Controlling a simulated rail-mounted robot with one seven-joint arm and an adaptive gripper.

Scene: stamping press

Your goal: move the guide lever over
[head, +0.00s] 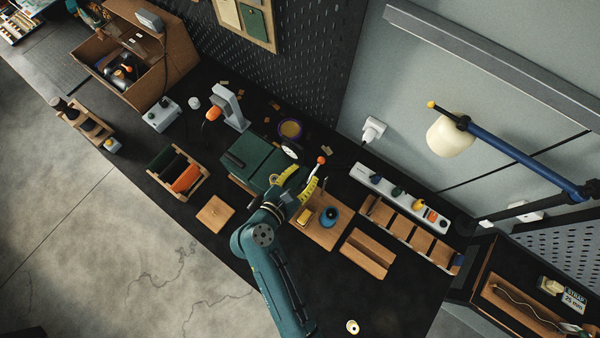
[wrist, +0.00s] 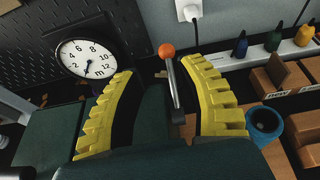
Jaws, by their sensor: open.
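The guide lever is a thin metal rod with an orange ball on top. In the wrist view the lever (wrist: 172,78) stands between the two yellow fingers of my gripper (wrist: 160,68), with a gap on both sides, closer to the right finger. In the head view its orange ball (head: 321,160) shows just beyond the fingertips of my gripper (head: 307,173). The gripper is open and empty. The lever's foot is partly hidden. The dark green press body (head: 257,154) lies to the left of the lever, and its white dial (wrist: 86,58) is left of the fingers.
A blue round container (head: 329,216) stands on a wooden board right of the gripper. A white strip with coloured bottles (head: 398,191) and wooden bins (head: 408,233) lie further right. An open wooden holder (head: 178,173) is to the left. The wall socket (head: 373,129) is behind.

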